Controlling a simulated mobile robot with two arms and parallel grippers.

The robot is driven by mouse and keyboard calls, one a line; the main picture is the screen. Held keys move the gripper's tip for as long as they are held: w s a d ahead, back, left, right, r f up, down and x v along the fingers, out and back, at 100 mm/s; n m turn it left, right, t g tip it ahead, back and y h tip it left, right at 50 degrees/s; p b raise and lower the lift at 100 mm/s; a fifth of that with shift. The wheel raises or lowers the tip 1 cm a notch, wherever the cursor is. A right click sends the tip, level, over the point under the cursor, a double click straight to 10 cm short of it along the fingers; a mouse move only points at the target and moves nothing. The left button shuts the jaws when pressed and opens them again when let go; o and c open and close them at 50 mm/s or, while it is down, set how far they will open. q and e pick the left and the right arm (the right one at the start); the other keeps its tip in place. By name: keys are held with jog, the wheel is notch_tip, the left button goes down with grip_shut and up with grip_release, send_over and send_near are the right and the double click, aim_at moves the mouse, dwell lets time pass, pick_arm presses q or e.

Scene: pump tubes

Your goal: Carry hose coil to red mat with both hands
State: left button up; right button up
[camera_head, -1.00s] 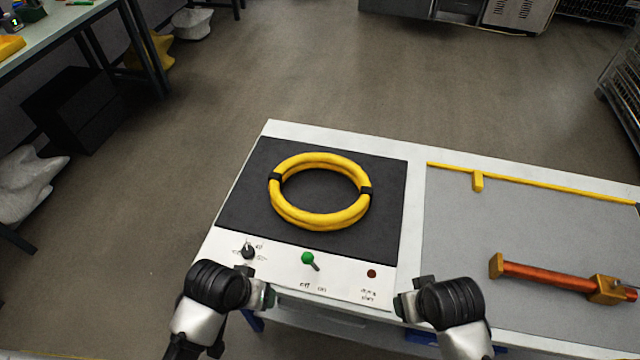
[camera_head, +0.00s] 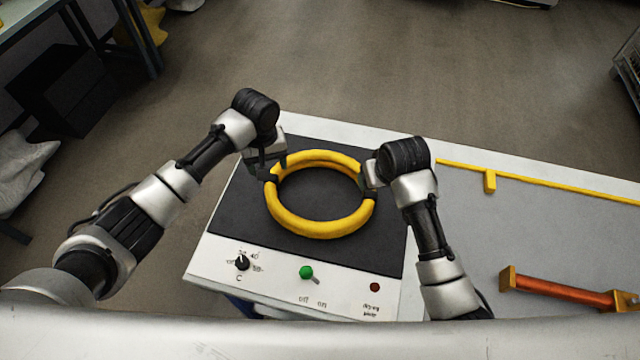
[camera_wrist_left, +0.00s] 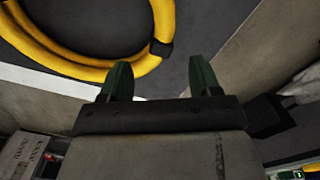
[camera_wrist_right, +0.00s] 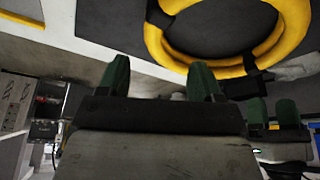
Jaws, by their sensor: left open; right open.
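The yellow hose coil (camera_head: 320,228) lies flat on the black plate (camera_head: 235,215) of the white-edged unit, with a black band at its left and right sides. My left gripper (camera_head: 268,168) is open beside the left band; in the left wrist view the coil (camera_wrist_left: 85,68) and its band lie ahead, roughly in line with the gap between the green fingers (camera_wrist_left: 160,75). My right gripper (camera_head: 370,178) is open beside the right band; in the right wrist view the coil (camera_wrist_right: 285,45) lies ahead of the fingers (camera_wrist_right: 160,78). No red mat is in view.
A control strip with a black knob (camera_head: 242,263), green switch (camera_head: 306,272) and red button (camera_head: 375,287) runs along the plate's front. To the right, a grey surface (camera_head: 460,230) holds an orange rod (camera_head: 560,288) and a yellow rail (camera_head: 560,182). Floor lies behind.

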aim_at(272, 184)
pick_arm(q)
jog(key=shift+s, duration=0.1)
notch_tip(272, 184, down, 11)
jog(key=shift+r, duration=0.1)
pick_arm(e)
jog(key=x, duration=1)
jog(key=shift+w+f, duration=0.15)
jog(key=shift+f, duration=0.25)
pick_arm(q)
grip_shut()
pick_arm(e)
jog(key=c, duration=1.2)
grip_shut()
